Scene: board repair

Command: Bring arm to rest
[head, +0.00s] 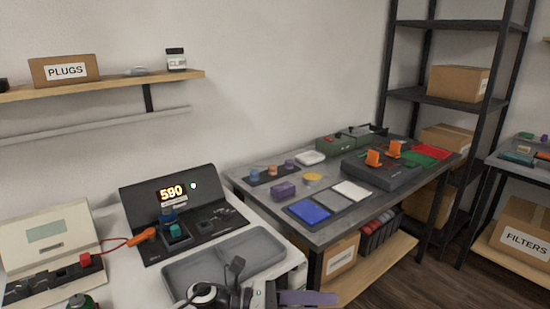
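Part of one of my arms (208,294), apparently the left, shows at the bottom edge, in front of the grey two-part tray (225,262). A dark upright part stands over the tray's front. A purple-grey bar (308,298) lies at its right end; I cannot tell whether it is held or is part of the arm. The fingertips are not clear, so their opening cannot be told. My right gripper is not in view. A black test station (130,205) reading 590 with a green light stands behind the tray.
The grey bench (335,232) at right holds a purple block (283,191), coloured mats and a dark fixture with orange clamps (373,158). Shelves stand behind.

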